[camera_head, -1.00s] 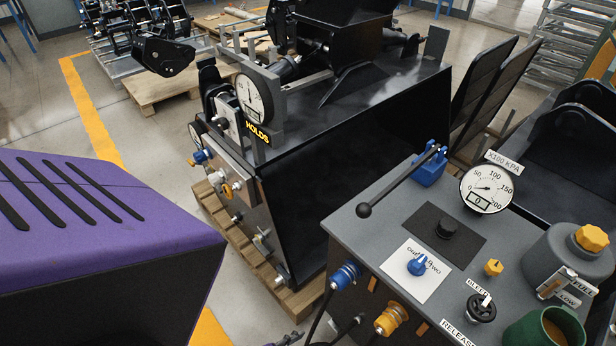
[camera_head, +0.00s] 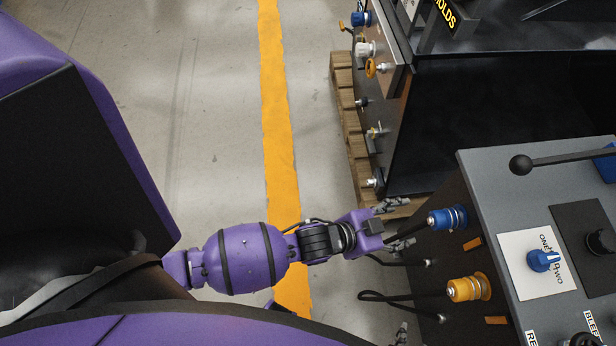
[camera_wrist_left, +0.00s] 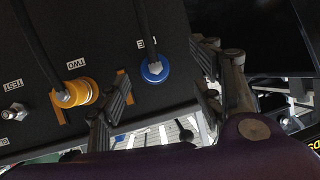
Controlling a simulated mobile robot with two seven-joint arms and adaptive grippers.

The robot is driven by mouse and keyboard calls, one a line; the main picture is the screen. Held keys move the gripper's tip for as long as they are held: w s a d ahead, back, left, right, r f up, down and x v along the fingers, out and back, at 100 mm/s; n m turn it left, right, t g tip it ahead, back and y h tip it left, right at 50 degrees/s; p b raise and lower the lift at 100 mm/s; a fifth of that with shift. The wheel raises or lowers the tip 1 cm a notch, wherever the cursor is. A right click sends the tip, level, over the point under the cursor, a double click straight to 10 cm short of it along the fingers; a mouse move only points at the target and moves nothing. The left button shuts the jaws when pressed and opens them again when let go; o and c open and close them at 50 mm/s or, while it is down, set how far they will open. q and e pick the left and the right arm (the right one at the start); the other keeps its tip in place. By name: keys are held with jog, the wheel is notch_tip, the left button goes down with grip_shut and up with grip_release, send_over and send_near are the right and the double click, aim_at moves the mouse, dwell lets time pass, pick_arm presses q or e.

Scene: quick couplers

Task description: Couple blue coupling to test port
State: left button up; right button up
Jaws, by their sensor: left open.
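The blue coupling (camera_head: 447,218) sits on the side panel of the grey console, with a black hose running from it. In the left wrist view the blue coupling (camera_wrist_left: 155,70) is beside a partly hidden label. A bare metal port (camera_wrist_left: 14,112) under a TEST label shows at the far left of that view. My left gripper (camera_head: 390,226) is just left of the blue coupling in the head view. In the wrist view its open fingers (camera_wrist_left: 160,95) lie either side of the coupling, apparently without touching. A dark finger-like piece at the bottom edge may be my right gripper (camera_head: 402,334).
An orange coupling (camera_head: 468,288), labelled TWO in the wrist view, is close beside the blue one, near one left finger. A console lever (camera_head: 521,165) and blue selector knob (camera_head: 543,260) are above. A black machine (camera_head: 480,110) stands on a pallet behind. The floor left is clear.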

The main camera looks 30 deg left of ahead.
aim_at(434, 221)
pick_arm(q)
jog(key=w+d+m, duration=0.1)
jog(key=w+d+h, duration=0.1)
jog(key=d+m+b, duration=0.1)
jog(key=d, duration=0.1)
jog(key=shift+w+m+g+h, duration=0.3)
jog(key=shift+w+g, duration=0.1)
jog(key=shift+w+d, duration=0.2)
jog(key=x, duration=0.5)
jog(key=shift+w+d+f, duration=0.1)
jog(key=shift+w+d, duration=0.2)
jog(key=shift+w+d+f+b, duration=0.25)
jog(key=shift+w+d+b, duration=0.05)
jog(key=shift+w+d, duration=0.15)
jog(key=shift+c, duration=0.5)
jog(key=c, duration=1.2)
jog(key=shift+c, duration=0.2)
jog(key=shift+s+a, duration=0.2)
